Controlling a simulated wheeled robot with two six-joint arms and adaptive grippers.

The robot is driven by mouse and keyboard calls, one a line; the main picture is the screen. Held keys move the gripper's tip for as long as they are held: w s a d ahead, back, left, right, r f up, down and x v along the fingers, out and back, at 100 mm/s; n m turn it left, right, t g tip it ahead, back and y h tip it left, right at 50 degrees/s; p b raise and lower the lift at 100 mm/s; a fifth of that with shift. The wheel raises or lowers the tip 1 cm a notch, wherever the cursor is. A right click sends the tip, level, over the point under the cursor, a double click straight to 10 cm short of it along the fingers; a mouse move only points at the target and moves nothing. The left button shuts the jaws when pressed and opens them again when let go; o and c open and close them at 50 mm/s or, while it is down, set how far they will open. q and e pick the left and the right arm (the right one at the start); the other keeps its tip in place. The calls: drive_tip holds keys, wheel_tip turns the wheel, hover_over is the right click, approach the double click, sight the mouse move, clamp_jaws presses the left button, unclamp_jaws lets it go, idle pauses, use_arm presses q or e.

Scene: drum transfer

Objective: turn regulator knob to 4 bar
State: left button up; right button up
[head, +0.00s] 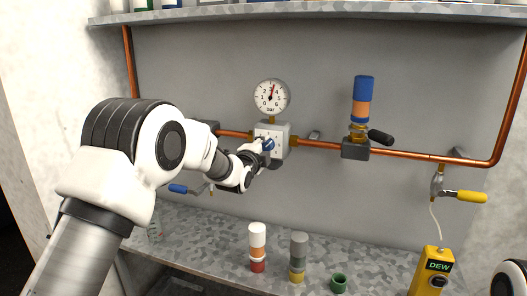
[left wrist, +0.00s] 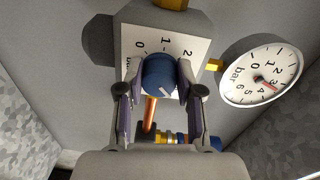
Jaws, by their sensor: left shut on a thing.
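The blue regulator knob (left wrist: 158,72) sits on the white scale plate (left wrist: 135,42) of the grey regulator block (head: 281,131). In the left wrist view its white mark points down and right, and 0, 1 and 2 show on the plate. My left gripper (left wrist: 161,88) is shut on the knob, one finger on each side. In the head view the left gripper (head: 262,147) is at the block's front and partly hides the knob. The pressure gauge (head: 271,97) stands above the block; its needle points near 3, slightly to the 4 side. My right gripper is not in view.
A copper pipe (head: 400,154) runs across the back panel through the block. A blue-and-orange filter (head: 362,105) and a yellow-handled valve (head: 465,196) are to the right.

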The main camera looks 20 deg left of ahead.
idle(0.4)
use_arm(q)
drive_tip(key=o, duration=1.2)
drive_tip(key=shift+d, duration=0.1)
drive_tip(key=shift+c, duration=0.2)
drive_tip(key=s, duration=1.2)
drive_tip(key=shift+a+r, duration=0.25)
